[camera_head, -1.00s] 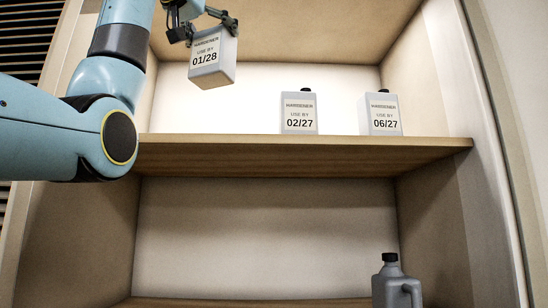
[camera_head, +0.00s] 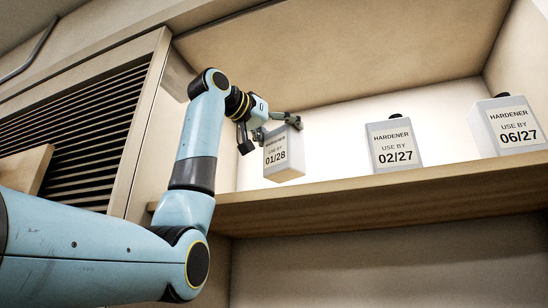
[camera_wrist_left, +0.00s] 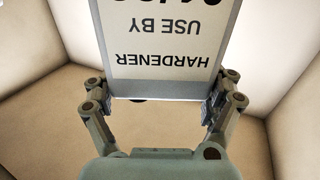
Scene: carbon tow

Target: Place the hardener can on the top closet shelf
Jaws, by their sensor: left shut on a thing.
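The grey hardener can labelled 01/28 (camera_head: 284,158) is held by my left gripper (camera_head: 272,124), which is shut on its upper part. The can hangs slightly tilted at the left end of the top closet shelf (camera_head: 360,194). Its bottom shows just above the shelf's front edge; I cannot tell whether it touches the board. In the left wrist view the can (camera_wrist_left: 172,52) sits between the two fingers (camera_wrist_left: 164,108), its label upside down and its far end cut off. My right gripper is not in view.
Two more hardener cans stand upright on this shelf, labelled 02/27 (camera_head: 393,146) and 06/27 (camera_head: 508,126), the latter at the right. Shelf room shows between the held can and the 02/27 can. A dark slatted panel (camera_head: 85,135) is left of the closet.

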